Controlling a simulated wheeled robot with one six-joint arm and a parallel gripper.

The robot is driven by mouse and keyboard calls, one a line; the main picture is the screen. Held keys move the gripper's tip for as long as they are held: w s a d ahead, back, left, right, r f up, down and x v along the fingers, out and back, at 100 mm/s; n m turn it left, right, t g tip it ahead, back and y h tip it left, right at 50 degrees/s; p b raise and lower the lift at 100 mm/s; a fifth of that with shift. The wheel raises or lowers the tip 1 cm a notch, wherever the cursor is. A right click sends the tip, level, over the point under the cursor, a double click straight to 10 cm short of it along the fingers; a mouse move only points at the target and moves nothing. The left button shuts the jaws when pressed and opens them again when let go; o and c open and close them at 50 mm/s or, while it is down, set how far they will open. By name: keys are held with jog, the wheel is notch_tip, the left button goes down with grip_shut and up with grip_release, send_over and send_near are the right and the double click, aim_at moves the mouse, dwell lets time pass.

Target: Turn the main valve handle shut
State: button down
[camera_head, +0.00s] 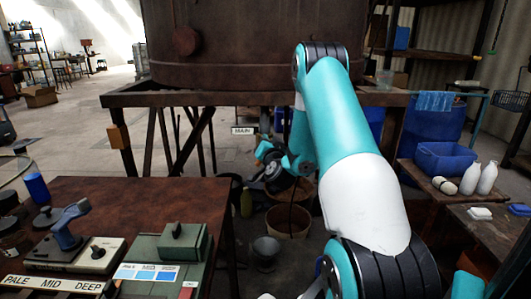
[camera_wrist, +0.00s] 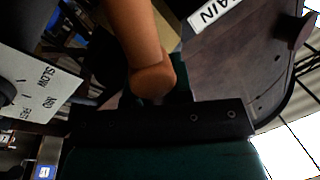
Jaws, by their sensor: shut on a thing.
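The main valve handle (camera_wrist: 140,35) is an orange-brown rounded bar in the wrist view, running from the top edge down into my gripper (camera_wrist: 158,95). My dark gripper is shut on its rounded end. In the head view my gripper (camera_head: 266,155) is low under the vat, beside a small orange patch of the handle. The rest of the valve is hidden behind my wrist and arm. A white MAIN label (camera_head: 243,131) hangs under the vat. It also shows tilted in the wrist view (camera_wrist: 214,13).
The rusty vat (camera_head: 240,45) stands on a dark frame above my gripper. Buckets (camera_head: 288,221) stand on the floor below. A brown table (camera_head: 130,195) with control boxes is at left. A bench with white bottles (camera_head: 487,178) and a blue bin (camera_head: 446,160) is at right.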

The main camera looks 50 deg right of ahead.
jog(key=shift+s+d+f+m+g+h+b, duration=0.25)
jog(key=shift+f+m+h+b, duration=0.25)
jog(key=shift+m, duration=1.9)
jog(key=shift+s+d+f+m+g+h+b, duration=0.3)
jog(key=shift+m+h+b, duration=0.35)
jog(key=shift+m, duration=1.75)
jog(key=shift+s+d+f+m+g+h+b, duration=0.1)
jog(key=shift+s+f+m+g+h+b, duration=0.35)
jog(key=shift+m, duration=1.95)
jog(key=shift+w+b, duration=0.25)
jog(key=shift+b, duration=0.05)
jog(key=c, duration=1)
grip_release()
jog(key=shift+c, duration=0.2)
